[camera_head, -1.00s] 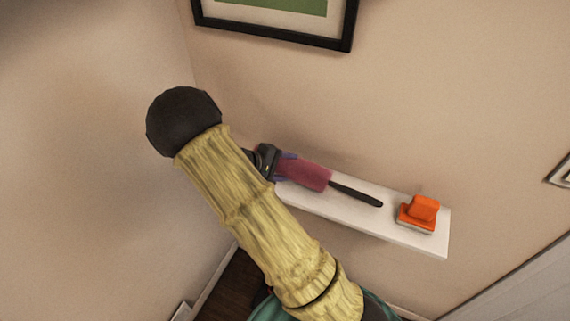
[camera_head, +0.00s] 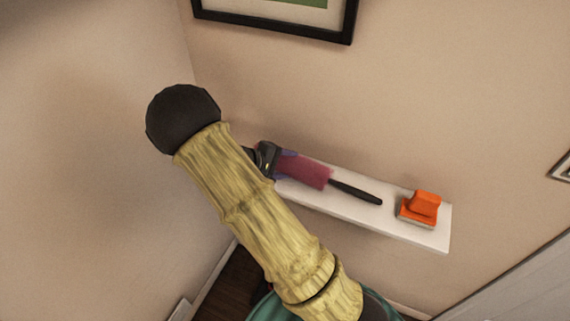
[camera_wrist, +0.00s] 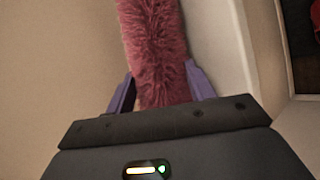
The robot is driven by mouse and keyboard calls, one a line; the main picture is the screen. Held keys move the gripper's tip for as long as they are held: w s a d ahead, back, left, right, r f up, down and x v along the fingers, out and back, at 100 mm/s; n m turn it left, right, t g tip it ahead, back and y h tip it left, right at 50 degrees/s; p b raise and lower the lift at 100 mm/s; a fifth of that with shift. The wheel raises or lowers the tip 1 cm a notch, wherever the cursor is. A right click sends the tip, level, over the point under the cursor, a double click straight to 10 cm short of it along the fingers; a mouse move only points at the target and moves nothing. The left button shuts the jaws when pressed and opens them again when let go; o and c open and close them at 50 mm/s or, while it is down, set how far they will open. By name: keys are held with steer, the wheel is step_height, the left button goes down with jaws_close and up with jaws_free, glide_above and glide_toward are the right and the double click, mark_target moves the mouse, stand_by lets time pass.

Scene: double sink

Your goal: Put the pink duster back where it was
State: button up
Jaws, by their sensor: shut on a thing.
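The pink duster (camera_head: 308,172) has a fluffy head and a black handle that points right, along the white wall shelf (camera_head: 345,212). It lies at or just above the shelf top; I cannot tell whether it touches. My gripper (camera_head: 287,163) is at the left end of the duster, partly hidden behind my arm. In the wrist view the purple fingers of my gripper (camera_wrist: 160,88) are on both sides of the fluffy pink head (camera_wrist: 155,45), shut on it. The handle is out of the wrist view.
An orange brush or sponge (camera_head: 421,207) sits on the right end of the shelf. A black-framed picture (camera_head: 280,28) hangs on the wall above. A side wall stands close on the left. The shelf front between handle and edge is bare.

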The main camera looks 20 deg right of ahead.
steer(key=shift+f, duration=0.2)
steer(key=o, duration=1.1)
steer(key=shift+o, duration=0.2)
steer(key=shift+s+f, duration=0.1)
steer(key=shift+s+a+f, duration=0.1)
steer(key=shift+f, duration=0.05)
steer(key=shift+a, duration=0.1)
steer(key=shift+a+r+b, duration=0.25)
steer(key=shift+a+b, duration=0.05)
steer(key=shift+a, duration=0.05)
steer(key=b+v, duration=0.2)
steer(key=v, duration=1.4)
steer(key=shift+r, duration=0.45)
